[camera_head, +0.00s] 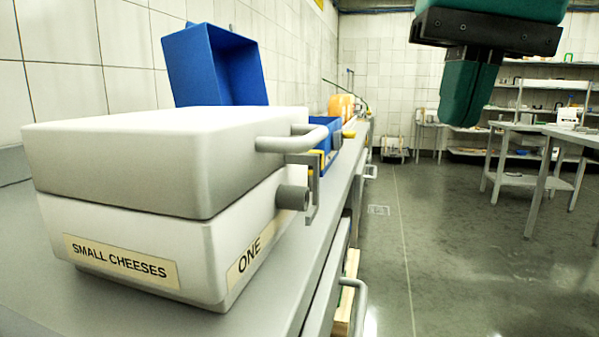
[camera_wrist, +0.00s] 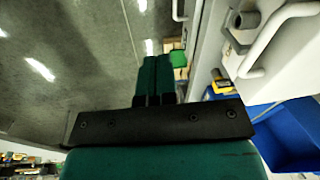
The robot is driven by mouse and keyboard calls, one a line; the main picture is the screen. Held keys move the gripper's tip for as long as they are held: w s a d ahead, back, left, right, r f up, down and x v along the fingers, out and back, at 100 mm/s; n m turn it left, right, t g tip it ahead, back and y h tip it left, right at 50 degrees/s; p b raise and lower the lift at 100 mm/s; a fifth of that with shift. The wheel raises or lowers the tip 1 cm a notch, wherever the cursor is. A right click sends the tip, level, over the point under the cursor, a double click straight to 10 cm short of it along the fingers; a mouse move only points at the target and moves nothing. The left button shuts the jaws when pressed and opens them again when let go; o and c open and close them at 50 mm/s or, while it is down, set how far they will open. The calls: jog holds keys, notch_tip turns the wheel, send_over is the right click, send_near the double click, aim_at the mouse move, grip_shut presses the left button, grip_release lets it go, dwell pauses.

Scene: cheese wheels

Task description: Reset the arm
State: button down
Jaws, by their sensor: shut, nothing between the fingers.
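My gripper (camera_head: 465,92) hangs at the upper right of the head view, pointing down, with its green fingers shut together and nothing between them. It is in the air over the floor, to the right of the counter and apart from everything. In the wrist view my gripper (camera_wrist: 156,62) shows shut fingers with the floor behind them.
A closed white box (camera_head: 130,160) labelled "SMALL CHEESES" and "ONE" stands on the grey counter (camera_head: 275,285). An open blue box (camera_head: 215,70) and orange cheese wheels (camera_head: 342,106) are behind it. Tables (camera_head: 545,140) stand at the right. The floor (camera_head: 440,230) between is clear.

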notch_tip(320, 180, down, 10)
jog(key=w+d+n, duration=0.1)
jog(key=w+n, duration=0.1)
jog(key=n, duration=0.2)
jog(key=s+a+f+n+g+y, duration=0.1)
jog(key=s+f+n, duration=0.25)
jog(key=f, duration=0.45)
jog(key=s+a+f+n+y, duration=0.1)
jog(key=s+f+n+y, duration=0.1)
jog(key=s+f, duration=0.35)
notch_tip(320, 180, up, 28)
jog(key=w+p, duration=0.1)
jog(key=p, duration=2.8)
jog(key=shift+w, duration=0.15)
